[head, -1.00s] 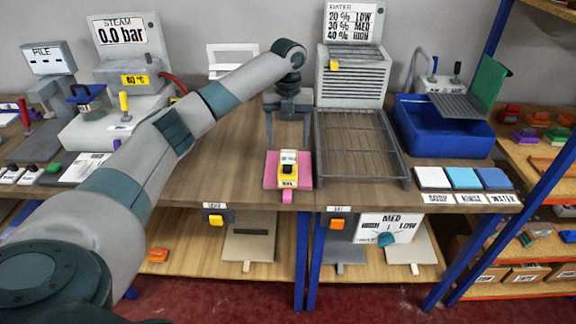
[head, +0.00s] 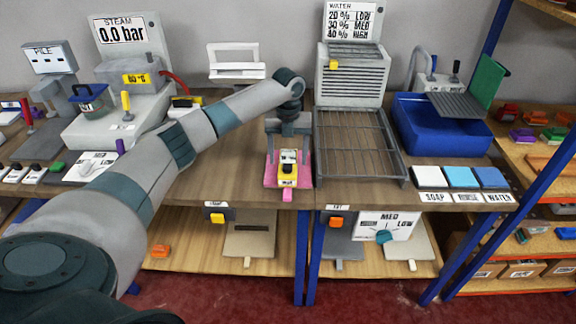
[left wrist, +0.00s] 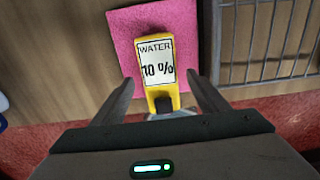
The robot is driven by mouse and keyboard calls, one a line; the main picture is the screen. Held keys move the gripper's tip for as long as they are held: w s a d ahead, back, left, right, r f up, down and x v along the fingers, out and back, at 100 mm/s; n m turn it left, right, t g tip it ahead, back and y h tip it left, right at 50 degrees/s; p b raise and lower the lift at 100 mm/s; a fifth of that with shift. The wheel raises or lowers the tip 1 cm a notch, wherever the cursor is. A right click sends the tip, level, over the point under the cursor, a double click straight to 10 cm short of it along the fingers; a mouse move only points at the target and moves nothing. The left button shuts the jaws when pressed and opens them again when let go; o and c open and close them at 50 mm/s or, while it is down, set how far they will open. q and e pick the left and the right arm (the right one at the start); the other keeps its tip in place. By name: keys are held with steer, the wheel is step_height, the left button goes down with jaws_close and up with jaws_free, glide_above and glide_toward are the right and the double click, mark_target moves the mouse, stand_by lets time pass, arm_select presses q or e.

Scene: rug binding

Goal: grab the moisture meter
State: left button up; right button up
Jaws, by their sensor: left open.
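The moisture meter (head: 288,169) is a small yellow device with a white label, lying on a pink mat (head: 270,180) on the workbench. In the left wrist view the meter (left wrist: 156,62) reads "WATER 10 %" and lies on the pink mat (left wrist: 125,38). My left gripper (head: 288,158) is open, with its fingers on either side of the meter in the head view. In the left wrist view the fingers (left wrist: 160,92) straddle the meter's near end, with a visible space on each side. I cannot tell the exact height of the fingertips. My right gripper is not in view.
A wire drying rack (head: 355,145) stands just right of the mat. A blue basin (head: 440,135) and white and blue pads (head: 462,178) are farther right. A steam unit (head: 120,118) stands to the left. The bench (head: 220,165) left of the mat is clear.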

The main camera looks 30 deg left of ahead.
arm_select(q)
step_height(320, 180, down, 3)
steer(key=shift+r+p, duration=0.1)
steer(key=shift+p, duration=0.45)
steer(key=shift+f, duration=0.3)
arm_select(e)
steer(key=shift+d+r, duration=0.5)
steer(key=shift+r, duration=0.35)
arm_select(q)
steer(key=c, duration=1.4)
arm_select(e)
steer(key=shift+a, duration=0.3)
arm_select(q)
steer(key=shift+r, duration=0.1)
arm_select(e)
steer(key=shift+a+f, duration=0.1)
